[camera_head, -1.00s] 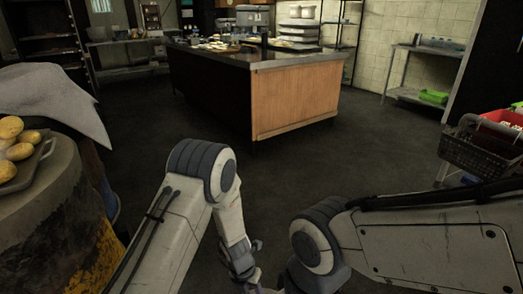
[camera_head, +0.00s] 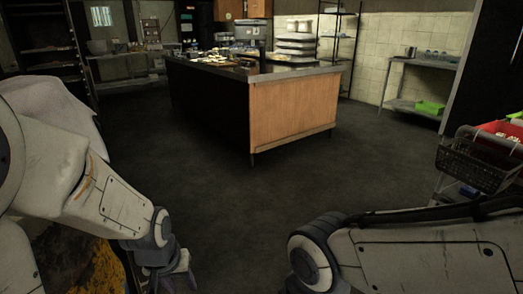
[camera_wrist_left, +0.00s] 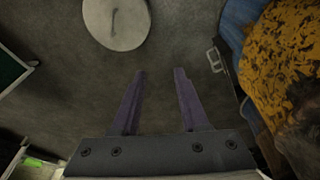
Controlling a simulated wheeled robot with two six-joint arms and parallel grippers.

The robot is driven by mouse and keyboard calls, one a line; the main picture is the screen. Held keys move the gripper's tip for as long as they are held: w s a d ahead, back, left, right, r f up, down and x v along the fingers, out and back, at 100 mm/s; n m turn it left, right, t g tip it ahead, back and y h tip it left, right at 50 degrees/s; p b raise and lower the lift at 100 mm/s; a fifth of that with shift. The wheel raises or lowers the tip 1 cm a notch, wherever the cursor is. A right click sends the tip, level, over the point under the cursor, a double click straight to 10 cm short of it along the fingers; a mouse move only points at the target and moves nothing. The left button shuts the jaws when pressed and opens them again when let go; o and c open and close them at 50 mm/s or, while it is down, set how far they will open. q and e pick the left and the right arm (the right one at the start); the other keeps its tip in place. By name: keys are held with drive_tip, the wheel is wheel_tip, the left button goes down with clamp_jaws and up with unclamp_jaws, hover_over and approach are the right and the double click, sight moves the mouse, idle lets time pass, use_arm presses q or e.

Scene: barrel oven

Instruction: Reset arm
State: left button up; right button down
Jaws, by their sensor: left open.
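My left gripper (camera_head: 178,280) is at the lower left of the head view, pointing down beside the barrel. In the left wrist view its two purple-grey fingers (camera_wrist_left: 160,72) are apart with nothing between them, above the dark floor. My left arm is folded in from the left edge and hides most of the barrel (camera_head: 98,268). My right arm crosses the lower right of the head view, and its gripper is out of the picture.
A kitchen island (camera_head: 293,117) with a wooden end panel stands ahead. A cart with a black basket (camera_head: 475,165) is at the right. A round grey lid (camera_wrist_left: 117,22) lies on the floor in the left wrist view. The floor between island and arms is clear.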

use_arm(q)
drive_tip(key=s+d+r+m+g+p, duration=0.1)
drive_tip(key=s+d+r+m, duration=0.35)
drive_tip(key=s+d, duration=0.25)
drive_tip(key=s+d+r+m+g, duration=0.2)
drive_tip(key=s+d+r+m, duration=0.3)
drive_tip(key=s, duration=0.3)
wheel_tip(320, 180, up, 28)
drive_tip(key=p, duration=2.9)
drive_tip(key=shift+w+d+f+n+h+p, duration=0.15)
drive_tip(key=shift+w+d+n+h+p, duration=0.1)
drive_tip(key=shift+d+n+h+p, duration=0.15)
